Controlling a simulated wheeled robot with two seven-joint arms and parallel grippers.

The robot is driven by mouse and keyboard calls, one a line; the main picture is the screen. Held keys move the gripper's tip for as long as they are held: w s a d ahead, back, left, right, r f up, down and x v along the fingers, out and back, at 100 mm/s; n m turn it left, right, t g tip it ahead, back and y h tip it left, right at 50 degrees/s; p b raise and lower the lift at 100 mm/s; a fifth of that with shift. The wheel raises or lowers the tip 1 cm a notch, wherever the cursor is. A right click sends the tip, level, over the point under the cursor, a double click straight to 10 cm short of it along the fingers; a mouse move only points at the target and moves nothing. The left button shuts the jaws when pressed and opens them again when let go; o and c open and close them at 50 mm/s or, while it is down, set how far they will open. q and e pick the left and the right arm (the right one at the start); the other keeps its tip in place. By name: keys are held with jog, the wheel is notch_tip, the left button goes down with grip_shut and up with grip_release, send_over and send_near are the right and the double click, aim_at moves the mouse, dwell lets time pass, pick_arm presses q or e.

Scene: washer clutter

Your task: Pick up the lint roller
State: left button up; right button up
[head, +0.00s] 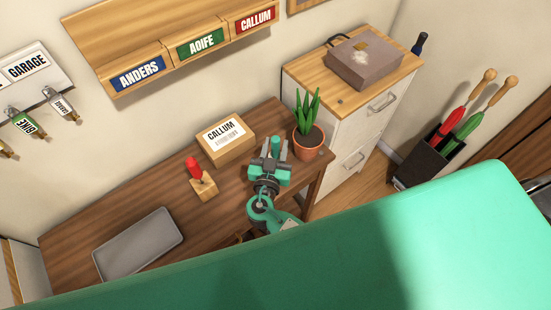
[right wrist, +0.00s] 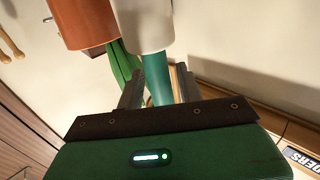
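The lint roller shows in the right wrist view as a white roll (right wrist: 146,25) with a teal handle (right wrist: 157,75). In the head view its teal handle (head: 275,144) shows at my right gripper, and the white roll is mostly hidden. My right gripper (head: 274,152) is over the right part of the desk. In the right wrist view its two fingers (right wrist: 160,88) stand on either side of the handle, with a small gap on the right side. Contact on the left side is hard to tell. My left gripper is not in view.
A potted plant (head: 308,135) stands close right of the gripper. A CALLUM box (head: 226,151) is behind it. A red-handled item on a wooden block (head: 203,186) and a grey tray (head: 138,245) are to the left on the desk (head: 75,240). A cabinet (head: 340,128) stands at right.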

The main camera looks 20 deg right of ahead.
grip_shut()
jog(key=shift+r, duration=0.1)
